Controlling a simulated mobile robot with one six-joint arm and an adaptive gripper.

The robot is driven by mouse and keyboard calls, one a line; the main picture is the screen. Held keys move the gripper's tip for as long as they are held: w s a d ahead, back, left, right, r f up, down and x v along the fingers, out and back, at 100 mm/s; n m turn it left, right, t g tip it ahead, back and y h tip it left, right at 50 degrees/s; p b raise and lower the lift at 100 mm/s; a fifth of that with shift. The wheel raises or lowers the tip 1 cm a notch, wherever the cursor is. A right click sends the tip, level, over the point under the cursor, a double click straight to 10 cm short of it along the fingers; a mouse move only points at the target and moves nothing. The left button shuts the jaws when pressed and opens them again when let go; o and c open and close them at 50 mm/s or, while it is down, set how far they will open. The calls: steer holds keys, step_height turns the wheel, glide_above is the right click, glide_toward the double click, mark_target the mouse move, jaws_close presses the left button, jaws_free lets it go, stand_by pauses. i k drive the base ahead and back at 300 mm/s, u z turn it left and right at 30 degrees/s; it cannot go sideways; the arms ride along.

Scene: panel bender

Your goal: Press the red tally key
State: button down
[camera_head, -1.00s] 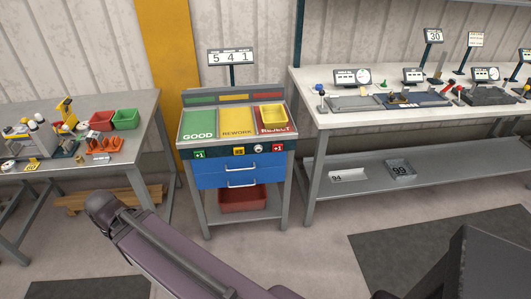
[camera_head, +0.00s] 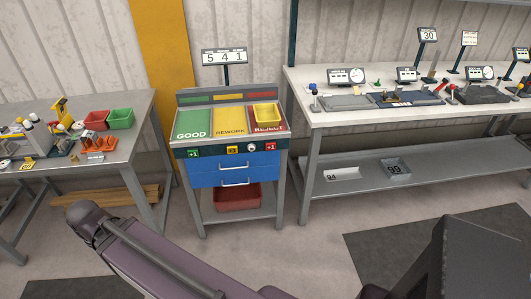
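The red tally key (camera_head: 271,147) sits at the right end of the dark front strip of the sorting stand (camera_head: 199,214). It carries a "+1" mark and stands below the red REJECT field. Left of it on the strip are a round white knob (camera_head: 252,149), a yellow key (camera_head: 233,150) and a green "+1" key (camera_head: 193,153). The counter sign (camera_head: 224,57) above the stand reads 5 4 1. My arm crosses the bottom of the view, well in front of the stand. My gripper's fingers do not show.
A yellow tray (camera_head: 265,114) sits on the REJECT field. Blue drawers (camera_head: 235,170) with handles are under the strip, above a red bin (camera_head: 237,197). Cluttered benches stand left (camera_head: 140,120) and right (camera_head: 330,118). Open floor lies before the stand.

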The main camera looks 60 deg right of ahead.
mark_target(269, 146)
steer(key=k, duration=1.55)
steer(key=z, duration=3.6)
steer(key=i, duration=0.1)
steer(key=u, duration=2)
steer(key=i, duration=1)
steer(key=z, duration=0.05)
